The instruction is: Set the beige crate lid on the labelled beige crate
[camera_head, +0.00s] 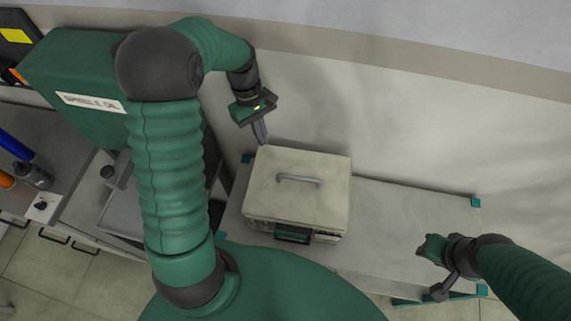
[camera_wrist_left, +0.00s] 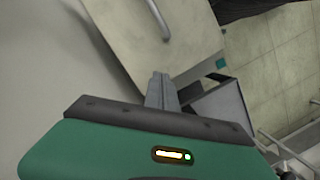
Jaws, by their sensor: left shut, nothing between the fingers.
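The beige crate lid (camera_head: 315,200), with a grey bar handle, lies over the beige crate (camera_head: 321,238) on the table. It looks about level and covers the crate's top; the exact fit at the rim is too small to tell. A dark green handle shows on the crate's front; I cannot read a label. My left gripper (camera_head: 260,132) is shut and empty, by the lid's back left corner and apart from its handle. In the left wrist view, the shut fingers (camera_wrist_left: 161,92) point toward the lid (camera_wrist_left: 130,35). My right gripper (camera_head: 432,250) is at the right, away from the crate.
The grey table (camera_head: 400,215) is clear right of the crate, with teal corner pieces. A wall runs behind it. At the left stand a green "SPINDLE OIL" box (camera_head: 75,75) and a counter with a dark bottle (camera_head: 35,175). My left arm hides part of that side.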

